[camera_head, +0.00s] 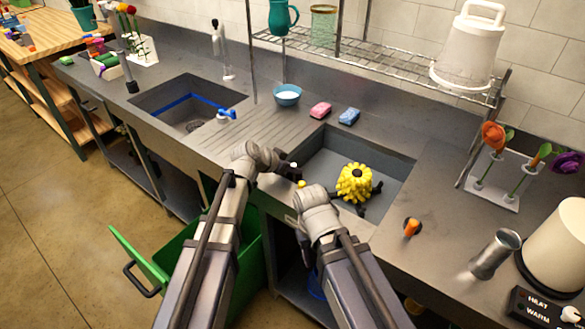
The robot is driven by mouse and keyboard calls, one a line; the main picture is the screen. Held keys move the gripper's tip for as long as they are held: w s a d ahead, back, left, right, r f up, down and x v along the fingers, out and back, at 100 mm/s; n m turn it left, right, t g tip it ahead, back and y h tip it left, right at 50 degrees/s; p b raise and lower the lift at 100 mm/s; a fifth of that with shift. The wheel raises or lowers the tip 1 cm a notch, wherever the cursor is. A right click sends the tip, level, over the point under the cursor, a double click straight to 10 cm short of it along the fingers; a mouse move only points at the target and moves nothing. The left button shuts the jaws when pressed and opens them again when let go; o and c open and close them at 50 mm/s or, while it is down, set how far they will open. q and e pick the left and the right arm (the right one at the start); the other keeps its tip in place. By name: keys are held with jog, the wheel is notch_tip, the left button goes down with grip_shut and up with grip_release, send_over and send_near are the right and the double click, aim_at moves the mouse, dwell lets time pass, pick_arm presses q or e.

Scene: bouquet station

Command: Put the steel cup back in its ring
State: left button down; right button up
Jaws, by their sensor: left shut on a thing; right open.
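The steel cup (495,254) stands on the counter at the right, beside a cream rounded vessel, apart from both grippers. I cannot clearly make out its ring; a dark round spot with an orange piece (411,228) is on the counter left of the cup. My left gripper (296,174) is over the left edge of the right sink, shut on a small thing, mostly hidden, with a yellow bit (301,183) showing. My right gripper (370,198) is open over the right sink, close to a yellow tufted thing (354,182); I cannot tell whether they touch.
The cream vessel (560,245) and a HEAT/WARM control box (543,308) stand at the right edge. A flower rack (491,188) is behind the cup. A green bin (150,262) is below.

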pick_arm(q)
jog(key=shift+f+b, duration=0.3)
jog(key=shift+f, duration=0.1)
jog(key=shift+f+b, duration=0.35)
dwell(0.4)
jog(key=c, duration=0.7)
grip_release()
jog(key=shift+r, duration=0.1)
jog(key=p+v, duration=0.5)
jog(key=v, duration=0.1)
jog(key=shift+s+a+r, duration=0.15)
jog(key=shift+s+r, duration=0.05)
jog(key=shift+r, duration=0.1)
jog(key=shift+s+a+r, duration=0.3)
jog(key=shift+a, duration=0.05)
